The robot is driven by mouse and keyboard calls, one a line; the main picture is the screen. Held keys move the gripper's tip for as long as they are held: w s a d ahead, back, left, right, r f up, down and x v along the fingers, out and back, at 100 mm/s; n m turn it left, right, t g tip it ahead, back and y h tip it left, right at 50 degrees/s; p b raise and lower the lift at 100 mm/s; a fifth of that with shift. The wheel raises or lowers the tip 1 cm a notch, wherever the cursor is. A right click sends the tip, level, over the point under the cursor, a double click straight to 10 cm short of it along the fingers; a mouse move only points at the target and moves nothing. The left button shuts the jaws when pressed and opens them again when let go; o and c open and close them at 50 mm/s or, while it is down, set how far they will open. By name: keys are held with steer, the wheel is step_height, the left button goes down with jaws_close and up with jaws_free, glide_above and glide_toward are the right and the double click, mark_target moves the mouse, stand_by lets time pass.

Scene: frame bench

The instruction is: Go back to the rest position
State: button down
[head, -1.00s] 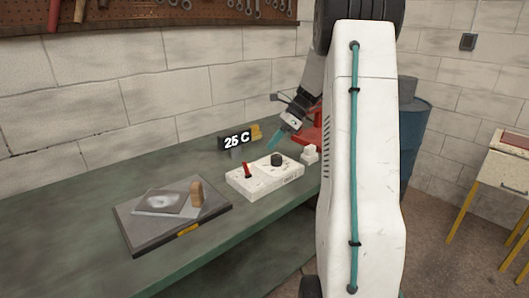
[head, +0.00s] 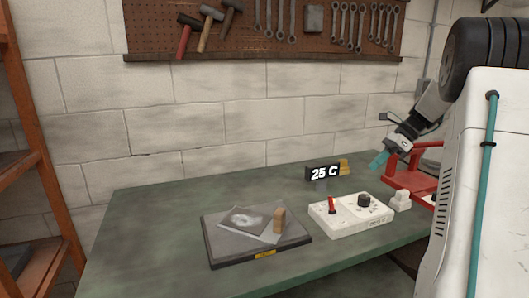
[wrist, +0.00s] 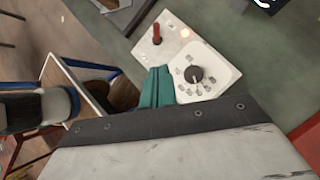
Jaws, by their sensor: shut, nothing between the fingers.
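My gripper (head: 379,160) has teal fingers and is held above the right end of the green bench (head: 150,215). Its fingers are together with nothing between them. In the wrist view the teal fingers (wrist: 155,88) show beside the white control box (wrist: 190,60). The control box also shows in the head view (head: 349,222), with a red lever and a black dial. My gripper is above and behind it, apart from it.
A dark plate (head: 228,254) with a thin sheet (head: 262,238) and a wooden block (head: 279,220) lies left of the control box. A display (head: 324,173) reads 25 C. A red object (head: 410,182) stands below my gripper. The bench's left part is clear.

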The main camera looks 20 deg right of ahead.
steer(key=s+a+n+h, duration=0.2)
steer(key=s+a+n, duration=0.6)
steer(key=a, duration=0.4)
steer(key=s+a+n+g+h, duration=0.1)
steer(key=s+a+n+h, duration=0.1)
steer(key=s+a+n, duration=0.7)
steer(key=s+a+n+h, duration=0.3)
steer(key=s+a+n, duration=0.6)
steer(key=a, duration=0.6)
steer(key=shift+a+r+g, duration=0.15)
steer(key=shift+a+g, duration=0.15)
steer(key=shift+g, duration=0.1)
